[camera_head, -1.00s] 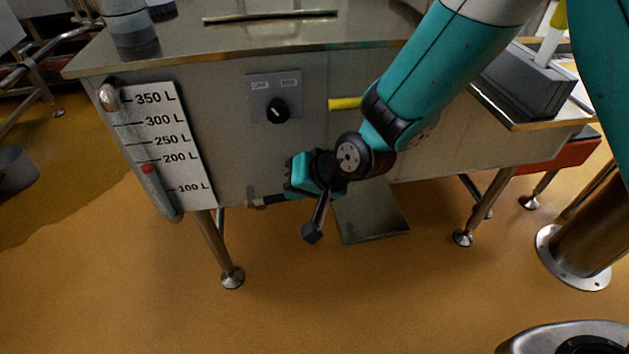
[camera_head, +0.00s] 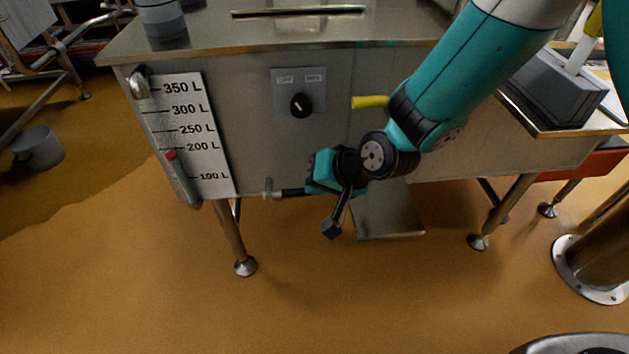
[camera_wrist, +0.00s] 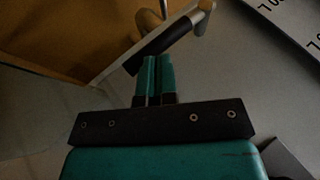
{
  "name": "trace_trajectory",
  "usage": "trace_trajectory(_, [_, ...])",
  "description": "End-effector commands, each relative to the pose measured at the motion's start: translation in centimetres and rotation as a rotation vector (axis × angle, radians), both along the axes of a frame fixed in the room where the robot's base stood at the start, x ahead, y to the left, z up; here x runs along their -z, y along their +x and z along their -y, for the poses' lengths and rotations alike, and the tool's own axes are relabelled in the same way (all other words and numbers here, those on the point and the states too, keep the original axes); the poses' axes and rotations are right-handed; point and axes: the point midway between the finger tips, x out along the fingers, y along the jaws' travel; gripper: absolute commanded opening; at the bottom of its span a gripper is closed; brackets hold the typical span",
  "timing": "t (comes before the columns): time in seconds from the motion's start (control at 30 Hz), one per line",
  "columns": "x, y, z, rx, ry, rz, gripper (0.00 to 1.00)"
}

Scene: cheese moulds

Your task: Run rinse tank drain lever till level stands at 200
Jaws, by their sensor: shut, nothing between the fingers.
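The rinse tank (camera_head: 240,110) has a gauge board (camera_head: 205,115) on its front left, marked from 100 L to 350 L. The red float (camera_head: 171,155) in the sight tube stands close to the 200 L mark, seemingly slightly below it. The drain lever (camera_head: 293,192), a dark grip on a metal stem, sits low at the tank's front edge; it also shows in the wrist view (camera_wrist: 165,42). My gripper (camera_head: 309,183) is at the lever's right end. In the wrist view my gripper's teal fingers (camera_wrist: 155,60) are shut and empty, tips right beside the grip; contact cannot be told.
A knob panel (camera_head: 299,92) and a yellow handle (camera_head: 369,102) are on the tank front above my gripper. Tank legs (camera_head: 235,240) and a metal plate (camera_head: 387,212) are below. A grey bucket (camera_head: 38,148) stands at far left.

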Motion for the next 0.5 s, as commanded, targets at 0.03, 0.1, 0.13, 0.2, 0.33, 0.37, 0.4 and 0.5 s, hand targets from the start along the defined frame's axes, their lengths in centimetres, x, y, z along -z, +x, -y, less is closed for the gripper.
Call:
trace_trajectory(0.03, [-1.4, -0.1, -0.1, -0.001, 0.002, 0.002, 0.0])
trace_trajectory(0.1, [-2.8, -0.2, -0.1, -0.001, 0.004, 0.002, 0.0])
trace_trajectory(0.13, [-3.5, -0.3, 0.0, -0.001, 0.005, 0.002, 0.0])
trace_trajectory(0.2, [-4.7, -0.6, 0.4, 0.001, 0.006, 0.003, 0.0])
trace_trajectory(0.33, [-6.6, -1.5, 2.8, 0.003, 0.006, 0.003, 0.0])
trace_trajectory(0.37, [-7.1, -1.8, 3.2, 0.003, 0.006, 0.003, 0.0])
trace_trajectory(0.4, [-7.6, -2.1, 3.7, 0.001, 0.006, 0.003, 0.0])
trace_trajectory(0.5, [-8.8, -2.6, 4.9, 0.0, 0.007, 0.004, 0.0])
